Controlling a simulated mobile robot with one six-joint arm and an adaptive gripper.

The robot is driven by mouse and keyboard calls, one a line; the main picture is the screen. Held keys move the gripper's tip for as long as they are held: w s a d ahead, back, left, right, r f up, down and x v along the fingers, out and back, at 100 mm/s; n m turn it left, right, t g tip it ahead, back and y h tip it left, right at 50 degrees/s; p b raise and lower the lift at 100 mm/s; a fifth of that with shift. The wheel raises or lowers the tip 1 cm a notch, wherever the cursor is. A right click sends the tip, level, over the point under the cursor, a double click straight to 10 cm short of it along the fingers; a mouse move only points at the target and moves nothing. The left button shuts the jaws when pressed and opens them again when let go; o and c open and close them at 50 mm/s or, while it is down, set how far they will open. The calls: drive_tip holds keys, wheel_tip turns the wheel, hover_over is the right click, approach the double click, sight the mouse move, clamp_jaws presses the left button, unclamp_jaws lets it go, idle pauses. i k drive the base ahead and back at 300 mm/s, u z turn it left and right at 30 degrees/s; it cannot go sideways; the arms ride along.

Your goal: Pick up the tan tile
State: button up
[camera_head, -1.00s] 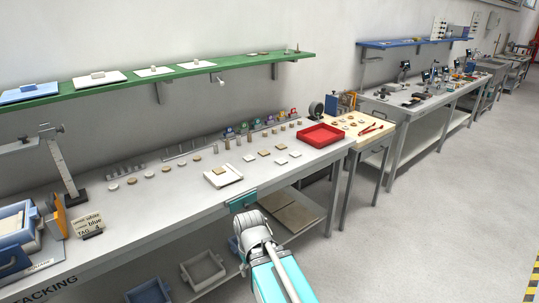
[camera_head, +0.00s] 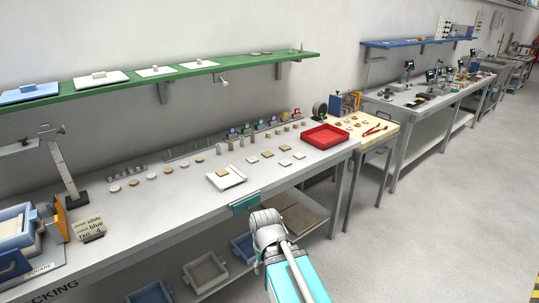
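Several tan tiles are on the long grey workbench (camera_head: 150,212). One tan tile (camera_head: 222,173) lies on top of a white square plate (camera_head: 228,181) near the front edge. Another tan tile (camera_head: 267,154) and a further tan piece (camera_head: 252,159) lie flat behind it to the right. I cannot tell which one the task means. My arm, teal with a grey joint, rises from the bottom of the picture in front of the bench. Its gripper fingers cannot be made out. Nothing is seen held.
A red tray (camera_head: 325,136) stands at the bench's right end, with small pale pieces and cylinders in rows behind. A green shelf (camera_head: 150,80) overhangs the back. Blue and grey bins (camera_head: 205,270) sit below. The floor on the right is clear.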

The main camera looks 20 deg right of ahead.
sight(267, 154)
drive_tip(key=z, duration=0.05)
drive_tip(key=i, duration=0.95)
drive_tip(key=u, duration=0.05)
